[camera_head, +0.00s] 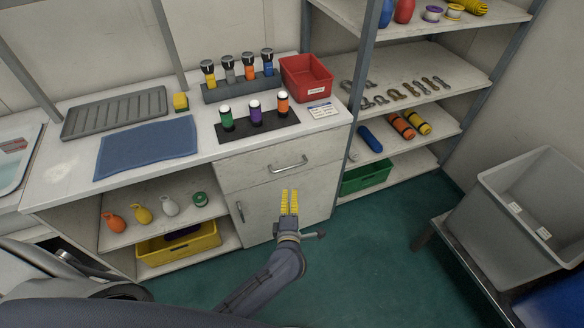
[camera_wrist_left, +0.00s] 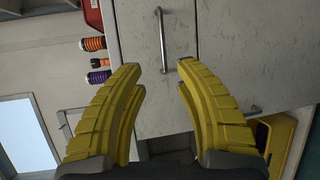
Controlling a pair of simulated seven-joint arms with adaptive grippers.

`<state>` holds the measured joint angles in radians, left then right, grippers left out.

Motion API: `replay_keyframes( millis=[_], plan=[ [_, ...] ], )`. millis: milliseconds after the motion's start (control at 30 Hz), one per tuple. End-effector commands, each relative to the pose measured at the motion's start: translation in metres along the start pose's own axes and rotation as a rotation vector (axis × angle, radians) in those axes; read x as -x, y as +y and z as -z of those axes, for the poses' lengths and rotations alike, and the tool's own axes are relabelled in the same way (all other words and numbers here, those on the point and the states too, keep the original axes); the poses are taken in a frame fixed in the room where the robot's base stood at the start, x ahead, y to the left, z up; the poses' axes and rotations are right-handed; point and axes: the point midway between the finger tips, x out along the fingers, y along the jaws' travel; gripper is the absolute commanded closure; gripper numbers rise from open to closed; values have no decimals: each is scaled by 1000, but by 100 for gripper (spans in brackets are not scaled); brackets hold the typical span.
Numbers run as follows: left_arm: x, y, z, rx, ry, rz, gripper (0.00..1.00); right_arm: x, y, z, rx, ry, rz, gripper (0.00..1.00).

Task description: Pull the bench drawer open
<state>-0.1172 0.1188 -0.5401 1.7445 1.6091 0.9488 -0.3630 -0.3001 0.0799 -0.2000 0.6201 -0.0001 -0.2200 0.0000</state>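The bench drawer (camera_head: 250,171) is a pale, scuffed front under the worktop and looks closed, flush with the cabinet. Its metal bar handle (camera_head: 288,165) is in plain sight; in the left wrist view the handle (camera_wrist_left: 162,40) stands upright in the upper middle. My left gripper (camera_head: 289,193), with yellow ribbed fingers, is in front of the cabinet, below the drawer handle in the head view. In the left wrist view its fingers (camera_wrist_left: 161,78) are wide apart with nothing between them, and the handle lies beyond them, apparently untouched. My right gripper is not in view.
Below the drawer is a cabinet door with its own handle (camera_head: 240,211). Torches stand in a black holder (camera_head: 257,131) near a red bin (camera_head: 306,77) on the worktop. A shelf unit (camera_head: 410,90) stands right, a grey tub (camera_head: 530,215) further right. Green floor between is clear.

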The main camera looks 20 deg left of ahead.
Motion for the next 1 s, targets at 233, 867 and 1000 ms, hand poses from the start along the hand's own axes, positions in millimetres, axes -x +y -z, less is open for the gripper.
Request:
replay_keyframes(
  millis=[233,867,1000],
  plan=[
    [-19,-3,3,7,12,8,68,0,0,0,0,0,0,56],
    [-130,-4,3,5,10,8,68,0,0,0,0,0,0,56],
    [-148,-4,4,6,10,9,68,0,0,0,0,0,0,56]
  ],
)
